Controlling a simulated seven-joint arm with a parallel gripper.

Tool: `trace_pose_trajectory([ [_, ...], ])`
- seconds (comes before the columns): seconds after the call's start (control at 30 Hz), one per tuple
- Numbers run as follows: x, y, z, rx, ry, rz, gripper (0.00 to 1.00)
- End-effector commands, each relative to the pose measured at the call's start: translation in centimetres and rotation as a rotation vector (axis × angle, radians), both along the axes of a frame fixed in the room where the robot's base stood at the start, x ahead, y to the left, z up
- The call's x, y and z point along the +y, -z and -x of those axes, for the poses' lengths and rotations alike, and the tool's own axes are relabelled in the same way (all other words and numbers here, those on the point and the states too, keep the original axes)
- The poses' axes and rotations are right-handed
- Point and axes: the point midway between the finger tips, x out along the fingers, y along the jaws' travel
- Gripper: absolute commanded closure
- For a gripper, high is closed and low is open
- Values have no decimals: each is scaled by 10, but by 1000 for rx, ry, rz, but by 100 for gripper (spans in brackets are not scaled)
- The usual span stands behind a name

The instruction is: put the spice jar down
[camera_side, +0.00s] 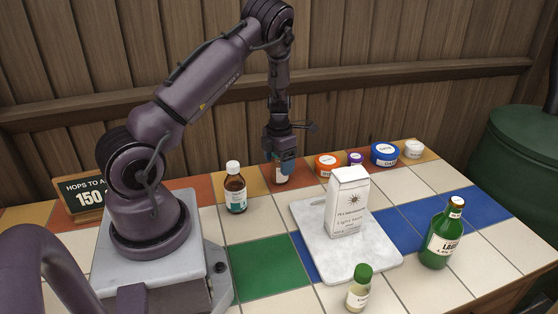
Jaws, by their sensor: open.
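A small jar with a green lid and pale contents (358,287), which looks like the spice jar, stands upright on the tiles at the front, beside the marble board's front edge. My gripper (282,160) is far from it, at the back of the table near the fence, pointing down. The gripper is open. A container with a pale label (281,176) stands between or just behind its fingers; its top is hidden by the gripper, and I cannot tell whether they touch.
A marble board (375,262) carries a white carton (347,202). A brown bottle (235,188) stands left of my gripper. Orange (327,165), purple (355,159), blue (384,154) and white (413,149) tubs line the back. A green bottle (441,233) stands right. The green tile (266,268) is clear.

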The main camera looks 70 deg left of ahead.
Motion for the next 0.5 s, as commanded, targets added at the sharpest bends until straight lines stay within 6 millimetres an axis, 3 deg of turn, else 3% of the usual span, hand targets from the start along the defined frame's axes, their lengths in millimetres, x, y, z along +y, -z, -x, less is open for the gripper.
trace_pose_trajectory([
  [0.27, 0, -18, -1, -2, 1, -3, 23],
  [0.5, 0, -71, -1, -5, 3, -2, 23],
])
